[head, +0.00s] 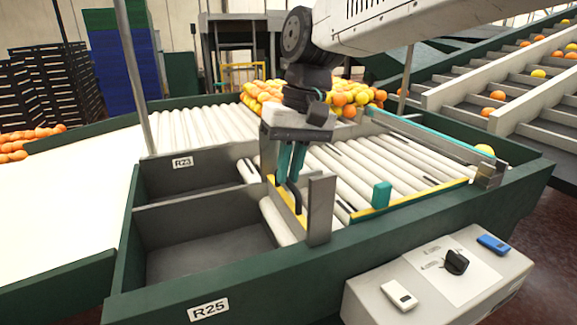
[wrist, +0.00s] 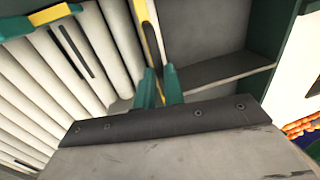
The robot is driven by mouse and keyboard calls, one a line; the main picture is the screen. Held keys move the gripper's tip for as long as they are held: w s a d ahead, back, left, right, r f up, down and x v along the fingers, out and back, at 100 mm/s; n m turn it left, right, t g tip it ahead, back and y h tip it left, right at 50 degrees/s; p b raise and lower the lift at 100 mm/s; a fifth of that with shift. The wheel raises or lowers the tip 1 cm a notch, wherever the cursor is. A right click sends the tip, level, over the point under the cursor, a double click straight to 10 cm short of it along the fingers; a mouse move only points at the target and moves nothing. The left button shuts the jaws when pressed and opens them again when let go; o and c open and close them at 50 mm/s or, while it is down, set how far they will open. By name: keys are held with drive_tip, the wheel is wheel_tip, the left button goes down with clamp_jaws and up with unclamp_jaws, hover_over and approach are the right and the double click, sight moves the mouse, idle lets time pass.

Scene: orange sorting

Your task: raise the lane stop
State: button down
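The lane stop (head: 287,203) looks to be the yellow-edged bar with a dark curved handle at the near left end of the roller bed, beside a grey post (head: 320,210). It also shows in the wrist view (wrist: 149,32). My gripper (head: 287,181) points down over it. Its two teal fingers stand close together, one on each side of the dark handle, with a narrow gap that the handle seems to fill. In the wrist view the fingers (wrist: 160,75) flank the handle at the bottom of the yellow edge. The stop's lower part is partly hidden.
Two grey bins, R23 (head: 183,162) and R25 (head: 208,310), lie left of the rollers. A teal knob (head: 381,195) stands on a yellow-edged rail to the right. Oranges (head: 345,97) lie at the rollers' far end. A control box (head: 440,280) is in front.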

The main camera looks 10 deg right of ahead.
wheel_tip(320, 180, up, 8)
idle(0.4)
drive_tip(key=shift+f, duration=0.15)
drive_tip(key=c, duration=1.5)
unclamp_jaws()
drive_tip(key=r, duration=0.2)
drive_tip(key=d+r, duration=0.1)
drive_tip(key=r, duration=0.4)
drive_tip(key=shift+w+d+r, duration=0.2)
drive_tip(key=shift+d+r, duration=0.05)
drive_tip(key=shift+r, duration=0.1)
